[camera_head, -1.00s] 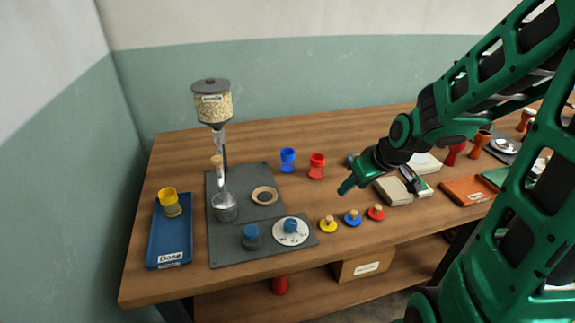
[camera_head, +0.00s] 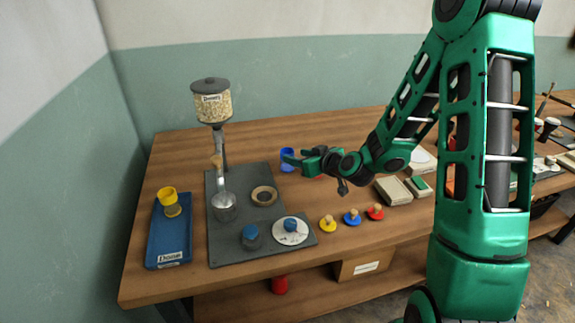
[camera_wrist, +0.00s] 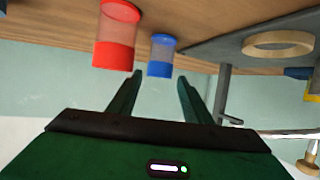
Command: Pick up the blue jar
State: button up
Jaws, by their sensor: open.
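In the wrist view, which is upside down, the blue jar (camera_wrist: 161,55) appears just beyond and between the fingertips. My gripper (camera_wrist: 160,76) is open, with nothing between its fingers. It also shows in the head view (camera_head: 288,161), reaching left over the table. I cannot tell whether it touches the jar.
A red jar (camera_wrist: 117,35) stands close beside the blue one, hidden by my arm in the head view. The grey mat (camera_head: 215,185) holds a dispenser (camera_head: 212,105). A yellow cup (camera_head: 169,200) sits in a blue tray (camera_head: 168,253). Coloured knobs (camera_head: 352,217) line the front.

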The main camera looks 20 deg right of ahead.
aim_at(291, 155)
jog(key=shift+x, duration=3.65)
jog(key=c, duration=0.9)
